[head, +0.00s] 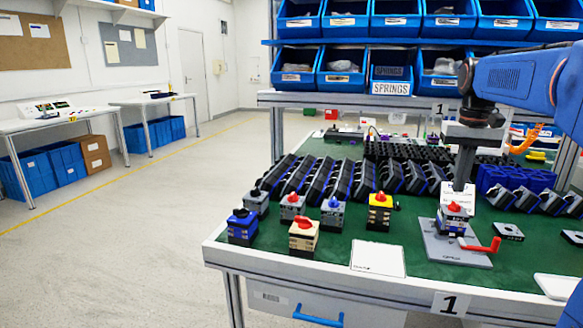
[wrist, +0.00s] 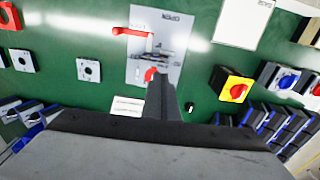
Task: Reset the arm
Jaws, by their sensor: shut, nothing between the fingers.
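My gripper (head: 461,183) is shut and empty, pointing down above a grey fixture plate (head: 455,253) on the green table. There the red knob (wrist: 150,74), the fixture plate (wrist: 172,28) and the handle (wrist: 130,31) show beyond the fingers.
Several loose switches stand left of the fixture, including a yellow one (head: 380,213) and a blue one (head: 242,228). A white card (head: 377,258) lies near the front edge. Slanted dark racks (head: 340,178) and blue bins (head: 345,70) fill the back. The aisle floor (head: 130,240) at left is clear.

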